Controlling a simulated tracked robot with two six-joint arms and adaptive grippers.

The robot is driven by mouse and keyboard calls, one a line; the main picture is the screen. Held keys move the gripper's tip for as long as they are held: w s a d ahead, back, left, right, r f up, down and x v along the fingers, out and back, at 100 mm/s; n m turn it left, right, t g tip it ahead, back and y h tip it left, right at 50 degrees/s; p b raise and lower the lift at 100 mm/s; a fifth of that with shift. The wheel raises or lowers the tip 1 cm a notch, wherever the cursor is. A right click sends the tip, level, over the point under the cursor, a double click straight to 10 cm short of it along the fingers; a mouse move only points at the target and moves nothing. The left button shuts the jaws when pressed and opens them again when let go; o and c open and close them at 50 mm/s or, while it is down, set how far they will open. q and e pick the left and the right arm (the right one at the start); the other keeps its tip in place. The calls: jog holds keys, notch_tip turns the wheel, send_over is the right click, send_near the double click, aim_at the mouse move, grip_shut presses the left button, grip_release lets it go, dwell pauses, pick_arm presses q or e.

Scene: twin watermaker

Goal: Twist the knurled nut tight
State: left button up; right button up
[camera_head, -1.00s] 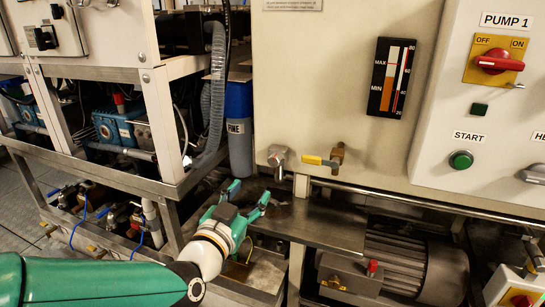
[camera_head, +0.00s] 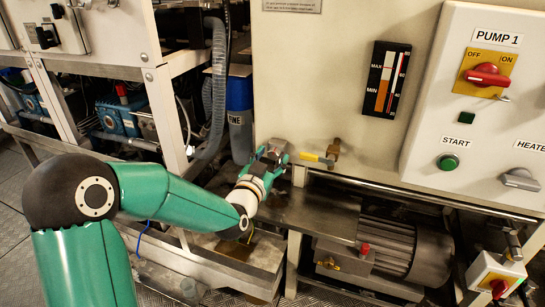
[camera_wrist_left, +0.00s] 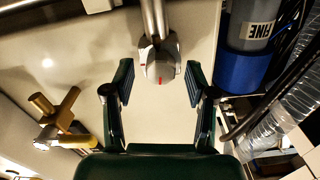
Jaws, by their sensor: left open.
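The knurled nut is a grey metal knob with red marks on the end of a metal pipe, at the lower left of the cream panel. It shows in the wrist view (camera_wrist_left: 160,62), and in the head view it is largely covered by my left gripper (camera_head: 270,156). My left gripper is open, with one finger (camera_wrist_left: 159,84) on each side of the nut in the picture. The nut lies at about fingertip level, centred between the pads, with a visible gap on both sides. I cannot tell its exact depth. My right gripper is not in view.
A brass valve with a yellow handle (camera_head: 316,158) sits just right of the nut. A blue filter housing (camera_head: 240,118) and a ribbed grey hose (camera_head: 217,85) stand to the left. A metal shelf (camera_head: 318,215) and a motor (camera_head: 405,248) are below.

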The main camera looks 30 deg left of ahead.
pick_arm(q)
jog(key=shift+w, duration=0.2)
jog(key=shift+c, duration=0.3)
grip_shut()
